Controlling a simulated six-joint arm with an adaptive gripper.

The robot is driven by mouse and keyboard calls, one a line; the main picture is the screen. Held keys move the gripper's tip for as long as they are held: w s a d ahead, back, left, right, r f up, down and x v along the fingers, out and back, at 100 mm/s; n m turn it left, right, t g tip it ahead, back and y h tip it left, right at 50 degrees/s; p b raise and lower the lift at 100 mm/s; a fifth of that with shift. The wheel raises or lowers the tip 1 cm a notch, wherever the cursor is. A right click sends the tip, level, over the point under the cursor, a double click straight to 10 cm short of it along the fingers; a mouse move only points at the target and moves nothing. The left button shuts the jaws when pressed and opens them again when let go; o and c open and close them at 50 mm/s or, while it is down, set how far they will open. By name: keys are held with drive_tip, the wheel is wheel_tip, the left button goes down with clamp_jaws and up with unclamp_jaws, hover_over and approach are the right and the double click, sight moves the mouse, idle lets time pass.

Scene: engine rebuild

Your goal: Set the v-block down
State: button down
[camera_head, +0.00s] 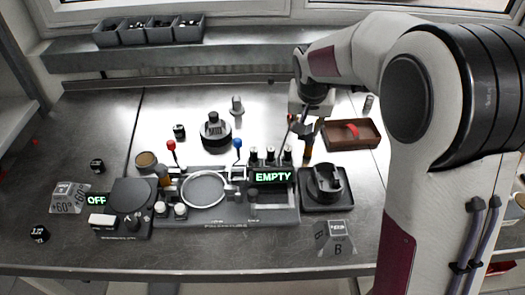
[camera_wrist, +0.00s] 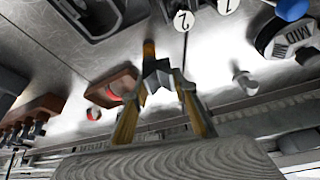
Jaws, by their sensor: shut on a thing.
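The v-block (camera_wrist: 158,74) is a small grey piece with a notched outline, seen in the wrist view between my fingertips. My gripper (camera_wrist: 160,92) is shut on it, with one yellowish finger on each side. The v-block is hard to make out there. I cannot tell whether it touches the bench.
An amber upright piece (camera_head: 307,150) stands close to my gripper. Several white-capped black posts (camera_head: 270,154) are to its left. A black tray (camera_head: 342,203) with a black fixture is in front. A black round part (camera_head: 213,132) stands further left. Bare bench lies behind.

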drive_tip(key=r+n, duration=0.1)
hover_over(263, 148)
drive_tip(key=s, duration=0.2)
drive_tip(key=shift+w+a+r, duration=0.1)
drive_tip(key=shift+w, duration=0.15)
drive_tip(key=shift+f, duration=2.5)
drive_tip(key=shift+f, duration=2.3)
drive_tip(key=shift+f, duration=0.25)
drive_tip(key=c, duration=1.6)
unclamp_jaws()
